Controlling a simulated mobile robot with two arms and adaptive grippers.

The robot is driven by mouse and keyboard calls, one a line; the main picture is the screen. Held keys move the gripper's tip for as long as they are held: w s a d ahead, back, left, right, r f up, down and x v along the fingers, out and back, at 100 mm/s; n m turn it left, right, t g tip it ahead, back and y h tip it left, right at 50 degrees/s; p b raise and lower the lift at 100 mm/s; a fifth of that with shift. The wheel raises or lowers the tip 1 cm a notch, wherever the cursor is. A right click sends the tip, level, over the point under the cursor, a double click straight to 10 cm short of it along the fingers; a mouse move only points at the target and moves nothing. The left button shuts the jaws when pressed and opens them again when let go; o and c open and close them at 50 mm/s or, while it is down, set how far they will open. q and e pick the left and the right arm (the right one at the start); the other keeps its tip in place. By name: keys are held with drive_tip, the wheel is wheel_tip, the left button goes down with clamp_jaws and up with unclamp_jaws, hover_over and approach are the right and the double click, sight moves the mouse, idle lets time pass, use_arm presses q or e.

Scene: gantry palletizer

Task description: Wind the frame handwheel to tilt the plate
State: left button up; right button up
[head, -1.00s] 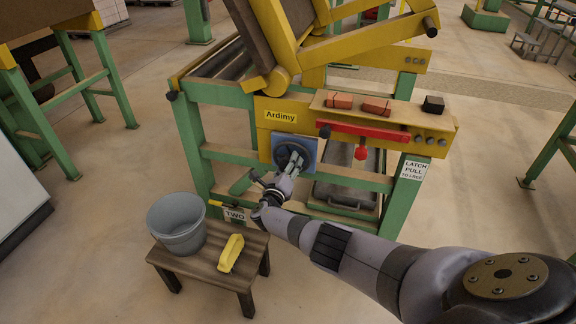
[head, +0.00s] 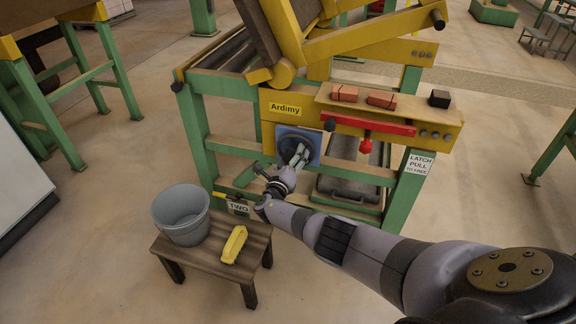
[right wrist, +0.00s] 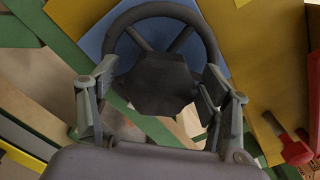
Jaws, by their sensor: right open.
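The dark handwheel (head: 294,147) is mounted on a blue square plate on the yellow frame beam, below the "Ardimy" label. In the right wrist view the wheel (right wrist: 158,60) shows its rim, spokes and dark lobed hub. My right gripper (head: 298,158) is at the wheel. Its open fingers (right wrist: 155,90) stand on either side of the hub, and I cannot tell whether they touch it. The tilting plate (head: 262,32) stands steeply raised above the roller bed at the top of the frame. My left gripper is not in view.
A red bar (head: 368,124) with a red knob (head: 366,146) is right of the wheel, near a "LATCH PULL TO FREE" sign (head: 419,164). Orange blocks and a black block lie on the ledge above. A bucket (head: 181,216) and yellow object (head: 234,244) stand on a low bench.

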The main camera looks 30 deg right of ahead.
drive_tip(key=v, duration=1.2)
drive_tip(key=shift+d, duration=0.1)
